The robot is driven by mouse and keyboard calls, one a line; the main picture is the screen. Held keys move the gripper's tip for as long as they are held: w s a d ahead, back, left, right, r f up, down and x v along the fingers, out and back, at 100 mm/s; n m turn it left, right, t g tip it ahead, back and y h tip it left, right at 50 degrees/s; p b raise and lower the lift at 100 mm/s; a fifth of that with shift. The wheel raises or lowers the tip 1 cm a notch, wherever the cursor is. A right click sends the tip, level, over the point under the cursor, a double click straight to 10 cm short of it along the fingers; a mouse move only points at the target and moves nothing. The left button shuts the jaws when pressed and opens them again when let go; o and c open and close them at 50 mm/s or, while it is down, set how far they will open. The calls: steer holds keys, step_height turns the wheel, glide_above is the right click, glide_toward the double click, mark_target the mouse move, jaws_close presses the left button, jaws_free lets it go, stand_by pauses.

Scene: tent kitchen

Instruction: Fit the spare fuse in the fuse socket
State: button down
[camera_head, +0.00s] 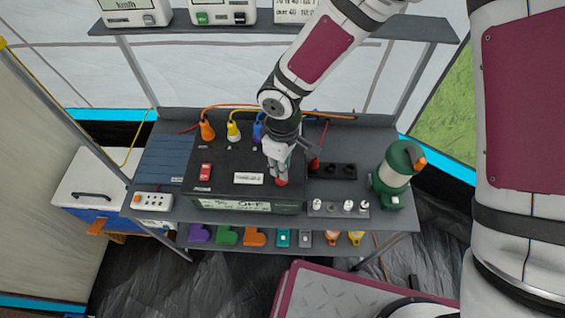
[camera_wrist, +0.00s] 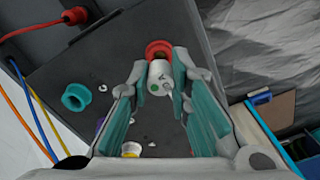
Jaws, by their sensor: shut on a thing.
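My gripper (camera_head: 278,168) points down over the front right of the black box (camera_head: 221,157). I cannot tell how deep the fuse sits in the ring, as fingers and fuse hide the contact. A teal ring (camera_wrist: 76,98) is apart from the fingers.
Orange (camera_head: 207,130) and yellow (camera_head: 233,131) plugs stand along the box's back. A red plug (camera_wrist: 75,15) with a cable is near the gripper. A strip with several white pieces (camera_head: 338,210) and a green lantern (camera_head: 398,168) stand to the right. A shelf spans above.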

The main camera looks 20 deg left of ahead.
steer(key=shift+f+b, duration=0.6)
steer(key=shift+f, duration=0.7)
steer(key=c, duration=1.4)
jaws_free()
steer(key=shift+r, duration=0.1)
step_height(320, 180, up, 12)
steer(key=shift+f, duration=0.1)
